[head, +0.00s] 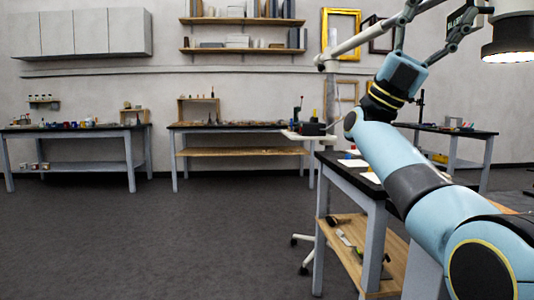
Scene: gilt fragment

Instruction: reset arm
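My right arm, light blue and dark grey, comes in from the lower right and reaches up. My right gripper (440,20) is at its end, high in the picture and pointing up. Its two dark fingers are spread apart with nothing visible between them. The fingertips are close to the top edge. My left arm and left gripper are not in view.
A white lamp arm (365,37) passes behind the gripper, close to it, and a lit lamp (510,45) hangs at the upper right. A dark-topped workbench (345,172) stands under my arm. Other benches (70,130) line the back wall. Floor (150,240) at left is clear.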

